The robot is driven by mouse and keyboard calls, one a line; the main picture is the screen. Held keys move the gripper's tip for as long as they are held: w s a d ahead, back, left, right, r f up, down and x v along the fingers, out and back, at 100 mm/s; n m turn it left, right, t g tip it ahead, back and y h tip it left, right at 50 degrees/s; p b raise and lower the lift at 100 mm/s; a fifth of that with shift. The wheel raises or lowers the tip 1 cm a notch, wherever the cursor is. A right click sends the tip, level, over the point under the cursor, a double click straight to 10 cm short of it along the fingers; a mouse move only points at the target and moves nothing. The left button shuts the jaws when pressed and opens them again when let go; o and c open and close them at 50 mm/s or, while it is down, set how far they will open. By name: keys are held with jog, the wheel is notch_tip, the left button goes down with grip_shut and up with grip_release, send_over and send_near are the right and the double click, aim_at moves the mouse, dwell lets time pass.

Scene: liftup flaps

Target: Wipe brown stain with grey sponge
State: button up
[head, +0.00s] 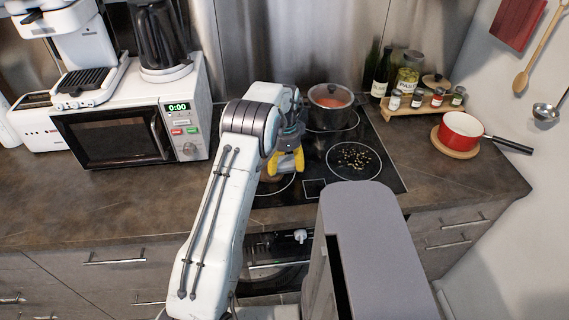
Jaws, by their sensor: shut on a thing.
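My gripper (286,163), with yellow fingers, points down over the near-left burner of the black cooktop (314,168). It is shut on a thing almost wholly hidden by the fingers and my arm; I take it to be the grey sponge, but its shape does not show. A brownish patch (270,178), which looks like the brown stain, shows on the near-left burner just below and left of the fingers. My arm and gripper cover part of it. I cannot tell whether the held thing touches the cooktop.
A lidded pot (330,108) stands on a back burner, close to my gripper. Dark and pale bits (353,158) lie on the right burner. A microwave (135,125) stands left, a spice rack (420,103) and a red pan (462,131) right. The counter (90,205) at front left is clear.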

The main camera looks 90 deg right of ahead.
jog(key=shift+w+d+f, duration=0.1)
jog(key=shift+w, duration=0.1)
jog(key=shift+w, duration=0.2)
jog(key=shift+w+a+f+b, duration=0.15)
jog(key=shift+w+b, duration=0.55)
jog(key=shift+w, duration=1)
jog(key=shift+w+a+r+b, duration=0.15)
jog(key=shift+w+b, duration=0.1)
jog(key=shift+w, duration=1.35)
jog(key=shift+w+a+r+b, duration=0.1)
jog(key=shift+w+r+b, duration=0.1)
jog(key=shift+w, duration=1.35)
jog(key=shift+w+f+b, duration=0.15)
jog(key=shift+w+b, duration=0.15)
jog(key=shift+w, duration=1.25)
jog(key=shift+w+d+p, duration=0.15)
jog(key=shift+d+p, duration=0.25)
jog(key=shift+p, duration=0.15)
jog(key=shift+d+p, duration=0.35)
jog(key=shift+d, duration=0.15)
